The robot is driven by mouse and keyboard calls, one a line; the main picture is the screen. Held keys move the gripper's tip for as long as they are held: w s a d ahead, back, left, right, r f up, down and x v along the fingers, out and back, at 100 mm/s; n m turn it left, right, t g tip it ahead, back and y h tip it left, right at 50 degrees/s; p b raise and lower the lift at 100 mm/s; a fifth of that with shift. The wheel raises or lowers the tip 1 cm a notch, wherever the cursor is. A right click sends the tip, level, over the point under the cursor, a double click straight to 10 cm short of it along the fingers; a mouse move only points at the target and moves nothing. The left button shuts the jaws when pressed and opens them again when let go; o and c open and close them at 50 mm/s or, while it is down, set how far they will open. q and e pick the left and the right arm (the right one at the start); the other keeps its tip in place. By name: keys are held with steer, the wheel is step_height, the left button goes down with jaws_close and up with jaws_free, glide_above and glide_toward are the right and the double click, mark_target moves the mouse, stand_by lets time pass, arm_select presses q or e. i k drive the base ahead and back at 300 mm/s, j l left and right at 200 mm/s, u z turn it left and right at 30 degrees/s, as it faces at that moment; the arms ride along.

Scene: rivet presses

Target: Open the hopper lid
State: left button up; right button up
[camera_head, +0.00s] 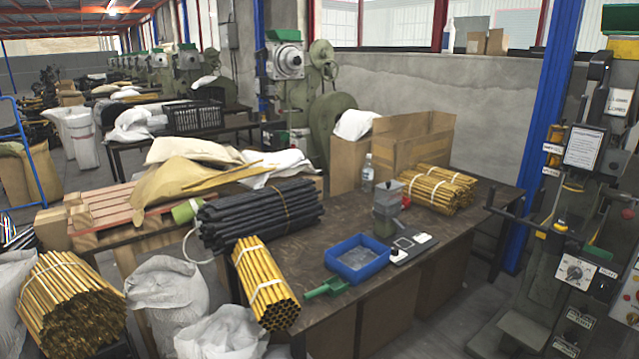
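Neither of my grippers is in view. A rivet press (580,240) stands at the right edge, partly cut off by the frame. A green box-shaped part (621,18) sits at its top and may be its hopper; I cannot tell whether a lid on it is open or shut. A second press (287,62) stands further back, with a similar green part (283,36) on top. A small grey-green container (387,212) stands upright on the table; I cannot tell whether it is a hopper.
The dark table (330,225) holds a blue tray (357,258), a green scoop (326,288), a scale (411,246), black tubes (262,215), yellow tubes (265,284) and a cardboard box (412,147). White sacks (168,300) stand in front. Some floor shows between table and right press.

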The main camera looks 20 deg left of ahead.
mark_target(390, 185)
steer(key=u, duration=0.2)
steer(key=i+l, duration=0.15)
steer(key=i, duration=0.3)
steer(key=i+l, duration=0.15)
steer(key=i, duration=0.3)
